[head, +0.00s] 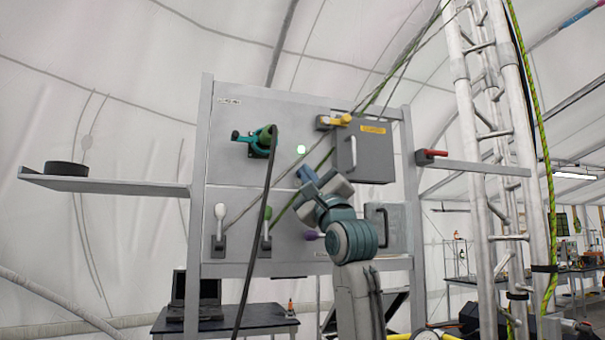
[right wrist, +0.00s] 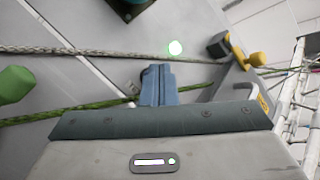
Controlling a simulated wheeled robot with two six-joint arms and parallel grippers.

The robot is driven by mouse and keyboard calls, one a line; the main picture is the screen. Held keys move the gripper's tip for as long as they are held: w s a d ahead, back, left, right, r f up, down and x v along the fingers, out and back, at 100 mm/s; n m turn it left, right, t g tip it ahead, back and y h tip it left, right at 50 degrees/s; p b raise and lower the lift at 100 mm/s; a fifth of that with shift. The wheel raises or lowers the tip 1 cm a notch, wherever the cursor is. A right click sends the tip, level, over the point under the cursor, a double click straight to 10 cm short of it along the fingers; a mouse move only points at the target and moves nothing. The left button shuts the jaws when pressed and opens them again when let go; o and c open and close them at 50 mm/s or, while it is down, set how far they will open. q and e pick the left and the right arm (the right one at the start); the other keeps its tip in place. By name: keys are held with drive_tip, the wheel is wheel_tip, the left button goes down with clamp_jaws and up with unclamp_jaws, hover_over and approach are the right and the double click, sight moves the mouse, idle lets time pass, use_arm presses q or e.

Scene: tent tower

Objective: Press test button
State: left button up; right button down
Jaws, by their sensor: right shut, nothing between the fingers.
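A small round pale-green glowing button (head: 301,149) sits on the grey upright panel (head: 285,118), left of the grey box. It also shows in the right wrist view (right wrist: 175,48), above my fingers. My right gripper (head: 305,175) is in front of the panel, just below the button in the head view. Its blue fingers (right wrist: 157,86) are together with nothing between them. In the right wrist view there is a gap between fingertips and button; the exact depth is hard to tell. My left gripper is out of view.
Ropes run diagonally across the panel close to my right gripper. A grey box (head: 372,167) with a handle and a yellow lever (head: 340,120) is to the right. White (head: 220,212) and green levers are below.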

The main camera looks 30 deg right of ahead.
drive_tip(key=shift+s+a+b, duration=0.2)
drive_tip(key=shift+s+b, duration=0.4)
drive_tip(key=shift+s, duration=0.1)
drive_tip(key=shift+s+a+b, duration=0.2)
drive_tip(key=shift+s+b, duration=0.25)
drive_tip(key=shift+s, duration=0.4)
drive_tip(key=shift+s+a+b, duration=0.15)
drive_tip(key=shift+s+b, duration=0.3)
drive_tip(key=shift+s, duration=0.35)
drive_tip(key=shift+s+a+b, duration=0.2)
drive_tip(key=shift+s+b, duration=0.25)
drive_tip(key=shift+s, duration=0.4)
drive_tip(key=shift+w, duration=0.1)
